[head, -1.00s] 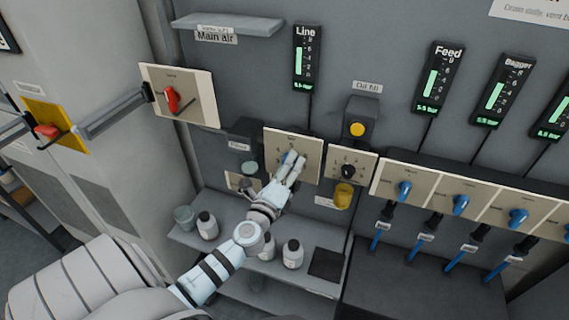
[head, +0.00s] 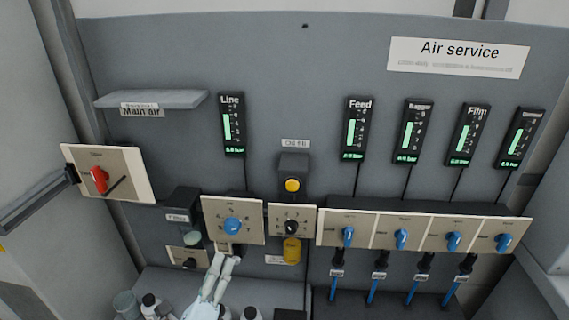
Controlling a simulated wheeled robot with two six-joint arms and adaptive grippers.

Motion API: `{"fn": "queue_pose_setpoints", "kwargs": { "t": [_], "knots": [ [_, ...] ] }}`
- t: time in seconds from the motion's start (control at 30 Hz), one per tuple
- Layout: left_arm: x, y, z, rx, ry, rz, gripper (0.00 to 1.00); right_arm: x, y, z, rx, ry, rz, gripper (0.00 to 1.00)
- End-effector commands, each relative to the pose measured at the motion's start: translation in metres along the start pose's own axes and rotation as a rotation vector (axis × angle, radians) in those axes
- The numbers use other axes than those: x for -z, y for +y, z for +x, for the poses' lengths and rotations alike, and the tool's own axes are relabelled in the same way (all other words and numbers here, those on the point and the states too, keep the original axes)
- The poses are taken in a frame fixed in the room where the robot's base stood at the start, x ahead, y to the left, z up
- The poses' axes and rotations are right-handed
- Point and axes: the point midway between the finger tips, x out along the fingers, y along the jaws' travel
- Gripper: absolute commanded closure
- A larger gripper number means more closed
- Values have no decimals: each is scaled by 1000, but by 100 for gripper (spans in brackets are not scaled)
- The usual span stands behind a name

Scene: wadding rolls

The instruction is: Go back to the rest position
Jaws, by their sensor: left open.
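My left gripper (head: 227,258) reaches up from the bottom of the head view, open, with pale fingers. Its tips show just below a blue knob (head: 232,227) on a cream plate (head: 254,212). The fingers are off the knob, and nothing shows between them. I cannot tell how far the tips stand from the panel. My right gripper is out of view.
A shelf with bottles (head: 150,304) and a jar lies below, beside my left arm. A red-handled switch plate (head: 128,172) is at left. A row of blue valves (head: 401,239) with hoses is at right. A small ledge (head: 152,99) juts out above.

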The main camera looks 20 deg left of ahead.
Motion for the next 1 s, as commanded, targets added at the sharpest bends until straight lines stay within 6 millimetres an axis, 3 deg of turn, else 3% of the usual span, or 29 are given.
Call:
{"fn": "queue_pose_setpoints", "kwargs": {
  "t": [0.17,0.27,0.37,0.4,0.47,0.5,0.57,0.6,0.7,0.8,0.87,0.9,1.0],
  "knots": [
    [5,3,0,-11,19,-76,46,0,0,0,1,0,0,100],
    [26,48,-5,-132,77,-216,46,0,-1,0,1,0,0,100],
    [61,129,-28,-364,125,-422,46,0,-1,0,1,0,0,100],
    [77,166,-44,-480,128,-524,46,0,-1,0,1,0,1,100],
    [100,223,-77,-666,105,-685,46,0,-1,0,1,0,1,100],
    [115,257,-103,-790,70,-793,46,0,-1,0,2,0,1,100],
    [136,303,-149,-975,-11,-952,46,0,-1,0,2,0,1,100],
    [149,329,-184,-1096,-86,-1054,46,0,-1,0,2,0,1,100],
    [175,373,-268,-1347,-310,-1262,46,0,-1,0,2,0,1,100],
    [194,390,-334,-1515,-509,-1369,46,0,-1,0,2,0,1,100],
    [204,391,-359,-1577,-577,-1388,46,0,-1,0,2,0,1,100],
    [214,388,-361,-1595,-583,-1394,46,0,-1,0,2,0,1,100],
    [219,384,-350,-1582,-568,-1408,46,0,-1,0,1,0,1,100]
  ]
}}
